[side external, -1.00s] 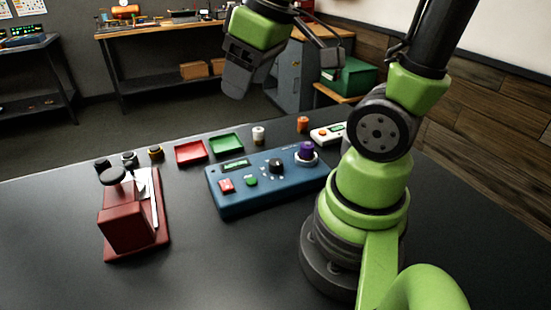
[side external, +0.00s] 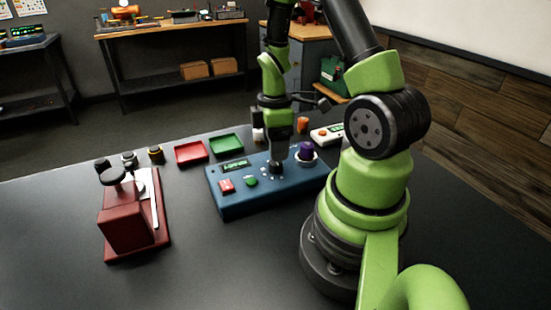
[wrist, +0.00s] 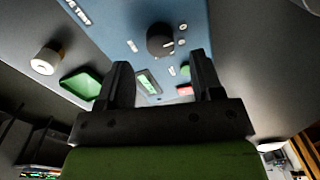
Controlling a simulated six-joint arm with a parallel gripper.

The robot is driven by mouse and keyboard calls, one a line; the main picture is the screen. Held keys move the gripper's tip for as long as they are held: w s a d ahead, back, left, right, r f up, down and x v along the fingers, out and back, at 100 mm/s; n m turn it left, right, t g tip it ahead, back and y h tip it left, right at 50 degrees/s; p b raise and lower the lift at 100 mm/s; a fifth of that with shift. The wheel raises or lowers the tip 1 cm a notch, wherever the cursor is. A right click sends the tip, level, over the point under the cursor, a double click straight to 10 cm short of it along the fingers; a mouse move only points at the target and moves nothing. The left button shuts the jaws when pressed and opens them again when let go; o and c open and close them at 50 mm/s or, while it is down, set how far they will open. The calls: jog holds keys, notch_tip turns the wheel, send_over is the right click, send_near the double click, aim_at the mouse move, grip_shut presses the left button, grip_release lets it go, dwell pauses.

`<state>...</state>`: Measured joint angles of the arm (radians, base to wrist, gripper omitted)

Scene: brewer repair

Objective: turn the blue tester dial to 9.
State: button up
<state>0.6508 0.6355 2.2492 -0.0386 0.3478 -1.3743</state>
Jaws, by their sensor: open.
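The blue tester (side external: 240,204) lies on the dark table, with a lit display (side external: 235,163), a red switch (side external: 226,186) and a green button (side external: 252,182). Its black dial (wrist: 160,40) shows in the wrist view, beyond the fingertips; its setting is not legible. My gripper (side external: 278,163) points down over the dial in the side view and mostly hides it. In the wrist view my gripper (wrist: 162,72) is open, a finger on each side, with nothing between them. I cannot tell whether the fingers touch the dial.
A purple part (side external: 306,149) stands in a light ring at the tester's right end. A red tray (side external: 190,153) and a green tray (side external: 226,144) lie behind it. A dark red fixture (side external: 130,220) stands at left. The table front is clear.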

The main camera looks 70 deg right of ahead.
aim_at(276, 166)
jog(key=shift+a+f, duration=0.1)
jog(key=shift+f, duration=2.05)
jog(key=c, duration=0.9)
